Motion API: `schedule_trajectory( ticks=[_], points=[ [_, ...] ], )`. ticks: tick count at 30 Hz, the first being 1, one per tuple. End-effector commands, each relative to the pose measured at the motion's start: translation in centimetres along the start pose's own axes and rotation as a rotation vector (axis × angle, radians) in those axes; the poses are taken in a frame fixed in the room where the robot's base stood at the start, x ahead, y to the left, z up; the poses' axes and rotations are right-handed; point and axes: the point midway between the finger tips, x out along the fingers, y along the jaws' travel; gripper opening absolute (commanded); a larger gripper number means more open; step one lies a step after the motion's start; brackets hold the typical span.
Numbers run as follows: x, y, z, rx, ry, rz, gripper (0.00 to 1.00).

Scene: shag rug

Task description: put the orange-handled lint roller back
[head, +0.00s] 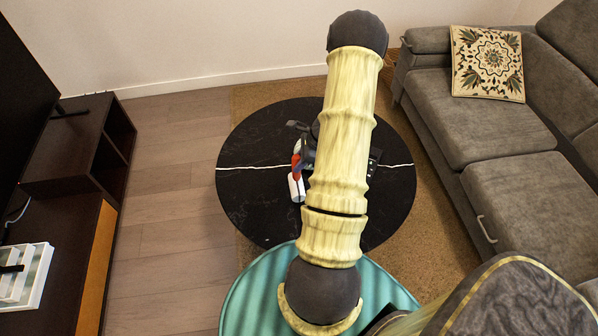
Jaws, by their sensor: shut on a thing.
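The lint roller shows just left of my arm in the head view, over the round black table. Its orange-red handle (296,161) is at the top and its white roll (296,187) points down toward the picture's bottom. My gripper (299,143), dark and small, is at the handle's upper end and shut on the lint roller. My arm hides part of the gripper and what lies right of it. I cannot tell whether the roll touches the tabletop.
The round black table (250,205) with a white vein stands on a brown rug (420,240). A dark item (375,160) shows at my arm's right edge. A white compartmented tray (40,280) sits on the dark cabinet at left. A grey sofa (490,125) stands right. Wooden floor is clear between cabinet and table.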

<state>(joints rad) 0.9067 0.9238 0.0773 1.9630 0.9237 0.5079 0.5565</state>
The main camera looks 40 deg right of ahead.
Motion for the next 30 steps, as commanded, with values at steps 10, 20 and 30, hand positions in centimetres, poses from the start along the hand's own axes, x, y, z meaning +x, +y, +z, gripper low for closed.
schedule_trajectory(
  ticks=[10,20,30],
  points=[
    [0.3,-0.1,-0.2,-0.001,0.000,-0.001,0.04],
    [3.6,0.0,-1.8,-0.001,-0.001,0.000,0.04],
    [3.8,0.0,-1.9,-0.002,0.000,-0.001,0.04]
  ],
)
